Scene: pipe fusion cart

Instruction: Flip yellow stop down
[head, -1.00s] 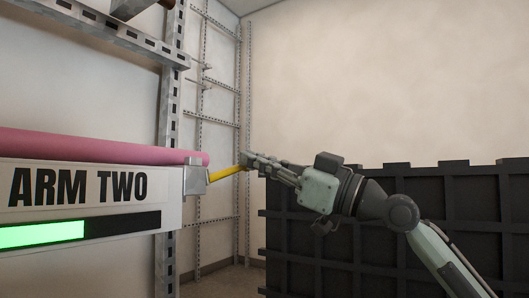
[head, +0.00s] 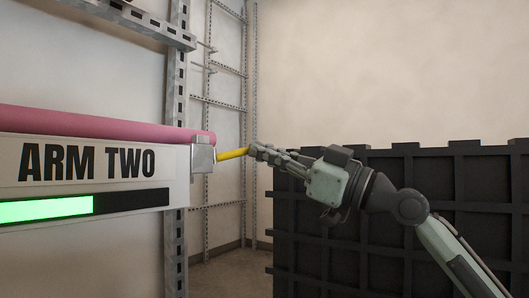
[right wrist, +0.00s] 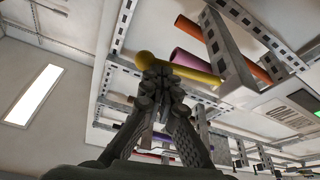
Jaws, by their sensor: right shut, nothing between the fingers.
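The yellow stop (head: 232,154) is a thin bar that sticks out to the right from a grey metal bracket (head: 203,155) at the end of the ARM TWO beam. It is close to level, tilted slightly up at its free end. My right gripper (head: 257,150) is shut, with its fingertips at the free end of the stop; contact is not clear. In the right wrist view the stop (right wrist: 195,73) passes just behind the shut fingertips (right wrist: 160,78), its rounded end at their upper left. Nothing shows between the fingers. My left gripper is not in view.
A pink pipe (head: 100,126) lies along the top of the white ARM TWO beam (head: 175,163), above a green bar display (head: 45,209). A perforated metal post (head: 174,255) stands behind. A black gridded panel (head: 400,165) is behind my right arm. Open floor lies between.

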